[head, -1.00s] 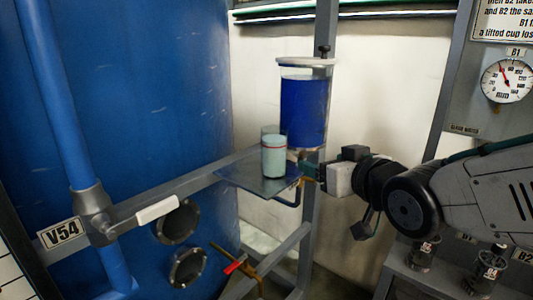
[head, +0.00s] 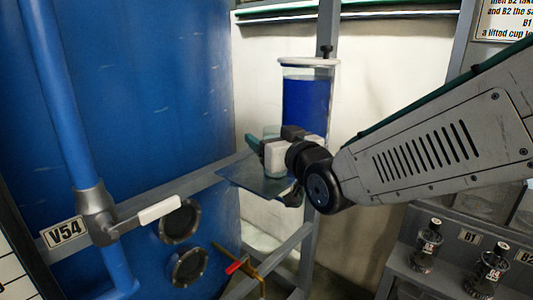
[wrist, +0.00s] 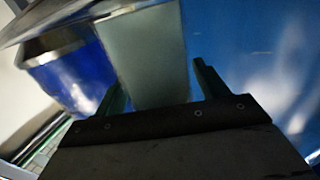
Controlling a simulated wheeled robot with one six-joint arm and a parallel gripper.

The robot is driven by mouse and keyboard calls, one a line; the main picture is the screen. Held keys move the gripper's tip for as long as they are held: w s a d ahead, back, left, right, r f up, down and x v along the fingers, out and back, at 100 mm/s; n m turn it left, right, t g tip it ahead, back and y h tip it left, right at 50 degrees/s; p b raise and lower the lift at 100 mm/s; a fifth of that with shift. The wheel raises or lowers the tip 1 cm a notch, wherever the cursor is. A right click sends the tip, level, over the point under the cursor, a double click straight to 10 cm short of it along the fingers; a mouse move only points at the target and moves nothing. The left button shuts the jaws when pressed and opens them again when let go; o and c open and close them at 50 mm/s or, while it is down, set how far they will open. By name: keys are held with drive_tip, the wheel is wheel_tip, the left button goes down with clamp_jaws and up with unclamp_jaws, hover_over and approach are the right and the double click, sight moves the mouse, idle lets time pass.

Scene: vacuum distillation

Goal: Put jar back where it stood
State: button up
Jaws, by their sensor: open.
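The jar (head: 271,131), clear glass with pale greenish contents, stands on the small glass shelf plate (head: 238,175). In the wrist view the jar (wrist: 147,55) is between the two green fingers of my gripper (wrist: 158,87), with the fingers spread on either side. The gripper is open; I see a gap at the right finger and cannot tell whether the left one touches the jar.
A blue-filled glass cylinder (head: 305,97) hangs right behind the jar, close to my wrist. The large blue tank (head: 170,100) fills the left. Small dark bottles (head: 427,245) stand on a rack at lower right.

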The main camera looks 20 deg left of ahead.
drive_tip(key=c, duration=1.2)
drive_tip(key=shift+r, duration=0.15)
